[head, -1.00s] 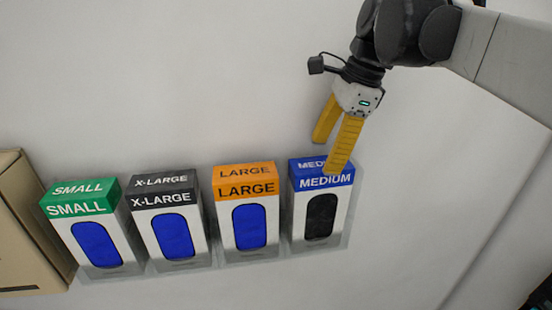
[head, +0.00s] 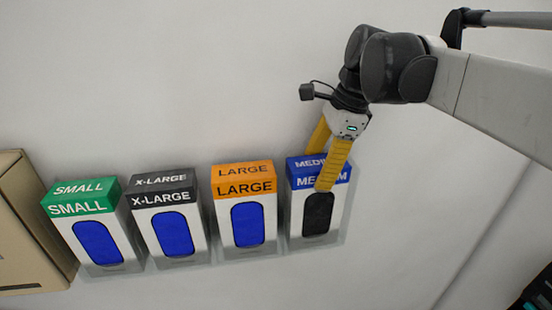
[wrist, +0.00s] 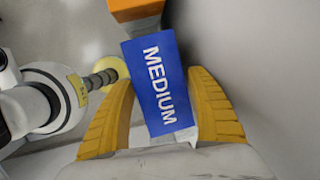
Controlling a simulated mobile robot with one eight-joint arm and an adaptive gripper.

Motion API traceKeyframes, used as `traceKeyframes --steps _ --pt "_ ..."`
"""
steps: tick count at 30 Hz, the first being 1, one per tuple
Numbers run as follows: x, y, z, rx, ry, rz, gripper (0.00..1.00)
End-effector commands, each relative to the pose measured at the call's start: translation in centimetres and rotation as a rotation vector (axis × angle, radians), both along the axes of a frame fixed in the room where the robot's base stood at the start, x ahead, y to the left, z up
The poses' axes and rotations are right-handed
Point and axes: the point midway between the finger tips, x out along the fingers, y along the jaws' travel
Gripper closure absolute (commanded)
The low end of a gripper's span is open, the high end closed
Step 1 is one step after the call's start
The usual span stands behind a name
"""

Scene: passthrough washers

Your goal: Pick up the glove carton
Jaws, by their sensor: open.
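Several glove cartons hang in a row of holders on the wall. The rightmost has a blue top marked MEDIUM (head: 300,180), a white body and a dark oval window. To its left are the orange LARGE carton (head: 243,186), the dark X-LARGE carton (head: 163,199) and the green SMALL carton (head: 81,208). My gripper (head: 322,170) is open at the top of the MEDIUM carton, one yellow finger in front of it. In the wrist view the blue MEDIUM top (wrist: 158,85) lies between the two spread fingers, tilted slightly. Whether the fingers touch it is unclear.
A tan cardboard box (head: 28,230) stands at the far left. The wall (head: 200,70) above the cartons is bare. Part of the orange carton (wrist: 135,10) shows at the top of the wrist view.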

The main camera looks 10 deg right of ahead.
Motion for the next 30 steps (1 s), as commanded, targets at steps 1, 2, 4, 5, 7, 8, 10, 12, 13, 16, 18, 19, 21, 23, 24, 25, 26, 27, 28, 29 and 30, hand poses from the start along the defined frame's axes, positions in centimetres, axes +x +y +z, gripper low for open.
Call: traceKeyframes --steps 1,2,4,5,7,8,10,12,13,16,18,19,21,23,24,25,26,27,28,29,30 --pt "0.00 0.00 -0.09 0.000 0.000 0.000 0.34" --pt "0.00 0.00 -0.12 0.000 0.000 0.000 0.34" --pt "0.00 0.00 -0.13 0.000 0.000 0.000 0.34" --pt "0.00 0.00 -0.13 0.000 0.000 0.000 0.34" --pt "0.00 0.00 -0.12 0.000 0.000 0.000 0.34" --pt "0.00 0.00 -0.12 0.000 0.000 0.000 0.34" --pt "0.00 0.00 -0.12 0.000 0.000 0.000 0.34" --pt "0.00 0.00 -0.12 0.000 0.000 0.000 0.54" --pt "0.00 0.00 -0.12 0.000 0.000 0.000 0.63" --pt "0.01 0.00 -0.11 0.000 0.000 0.000 0.72" --pt "0.01 0.00 -0.11 0.000 0.000 0.000 0.73" --pt "0.01 0.00 -0.11 0.000 0.000 0.000 0.73" --pt "0.01 0.00 -0.11 0.000 0.000 0.000 0.73" --pt "0.01 0.00 -0.12 0.000 0.000 0.000 0.73" --pt "0.01 0.01 -0.11 0.000 0.000 0.000 0.73" --pt "0.01 0.00 -0.07 0.000 0.000 0.000 0.73" --pt "0.01 0.00 -0.01 0.000 0.000 0.000 0.73" --pt "0.01 0.00 0.13 0.000 -0.001 0.000 0.73" --pt "0.01 0.00 0.28 0.000 -0.001 0.000 0.73" --pt "0.01 0.00 0.49 0.000 -0.001 0.000 0.73" --pt "0.03 0.00 0.68 0.000 -0.001 0.000 0.73"
